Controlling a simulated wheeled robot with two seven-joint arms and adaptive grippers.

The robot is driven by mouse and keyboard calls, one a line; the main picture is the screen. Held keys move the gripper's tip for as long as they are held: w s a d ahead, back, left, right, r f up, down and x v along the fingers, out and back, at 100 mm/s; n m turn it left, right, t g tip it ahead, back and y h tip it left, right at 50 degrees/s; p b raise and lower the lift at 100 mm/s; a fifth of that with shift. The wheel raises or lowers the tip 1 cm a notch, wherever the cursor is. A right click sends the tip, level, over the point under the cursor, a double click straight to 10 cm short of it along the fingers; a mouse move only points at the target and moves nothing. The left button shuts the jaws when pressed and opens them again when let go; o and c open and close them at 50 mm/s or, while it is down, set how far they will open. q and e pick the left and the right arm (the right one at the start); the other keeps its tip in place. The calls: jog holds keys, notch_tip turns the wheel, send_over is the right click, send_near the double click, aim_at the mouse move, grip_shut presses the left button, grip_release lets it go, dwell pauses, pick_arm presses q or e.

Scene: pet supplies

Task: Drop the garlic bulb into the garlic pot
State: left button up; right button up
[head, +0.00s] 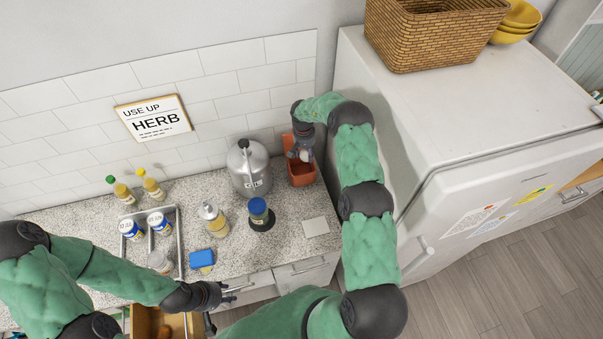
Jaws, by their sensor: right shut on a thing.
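The terracotta-orange pot (302,178) stands on the counter at the back right, near the wall and the fridge. My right gripper (302,156) points down at the pot's opening, shut on a small pale thing (304,154) that looks like the garlic bulb. The fingers hide part of it, and I cannot tell whether it is above the rim or inside. My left gripper (224,304) is open and empty, low in front of the counter by an open drawer.
A metal oil can (249,172) stands just left of the pot. A blue-capped jar (258,210), a bottle (213,217), a blue sponge (202,259) and a rack (179,242) with jars occupy the counter. The fridge (440,120) bounds the right side.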

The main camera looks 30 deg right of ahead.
jog(key=shift+f, duration=0.25)
jog(key=o, duration=1.2)
jog(key=shift+r, duration=0.1)
jog(key=r, duration=1.1)
jog(key=shift+w+a+r, duration=0.2)
jog(key=shift+a+r, duration=0.15)
jog(key=shift+r, duration=0.05)
